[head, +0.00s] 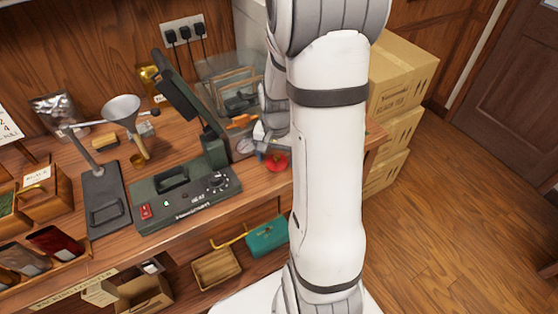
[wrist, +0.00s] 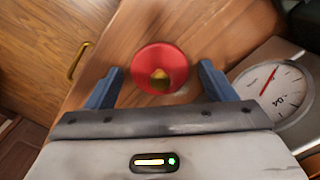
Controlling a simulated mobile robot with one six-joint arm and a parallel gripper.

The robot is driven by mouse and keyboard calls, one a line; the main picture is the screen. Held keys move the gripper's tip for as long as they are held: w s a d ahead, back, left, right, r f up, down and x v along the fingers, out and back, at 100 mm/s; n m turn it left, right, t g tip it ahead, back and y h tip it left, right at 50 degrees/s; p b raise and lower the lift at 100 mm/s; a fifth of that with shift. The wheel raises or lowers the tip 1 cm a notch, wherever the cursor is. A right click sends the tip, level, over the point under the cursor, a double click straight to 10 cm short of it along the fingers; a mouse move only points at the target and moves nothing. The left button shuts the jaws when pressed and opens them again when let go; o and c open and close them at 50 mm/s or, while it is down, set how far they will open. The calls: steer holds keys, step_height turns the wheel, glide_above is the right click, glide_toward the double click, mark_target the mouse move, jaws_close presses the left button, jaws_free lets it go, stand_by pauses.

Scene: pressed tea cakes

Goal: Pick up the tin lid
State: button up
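The red round tin lid (wrist: 145,62) lies on the wooden counter, with a small brass-coloured knob at its middle. In the wrist view my gripper (wrist: 160,82) is open, its two blue fingers on either side of the lid with a gap at each side. I cannot tell how high the fingertips are above the counter. In the head view the lid (head: 276,163) shows at the counter's right part, just below my gripper, which is partly hidden by my arm.
A round dial scale (wrist: 272,95) sits close to the right finger. In the head view a dark green press machine (head: 185,200) stands left of the lid. A clear case (head: 230,80) is behind. Cardboard boxes (head: 400,75) are stacked at the right, beyond the counter's end.

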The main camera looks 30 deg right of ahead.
steer(key=c, duration=0.9)
steer(key=shift+r, duration=0.1)
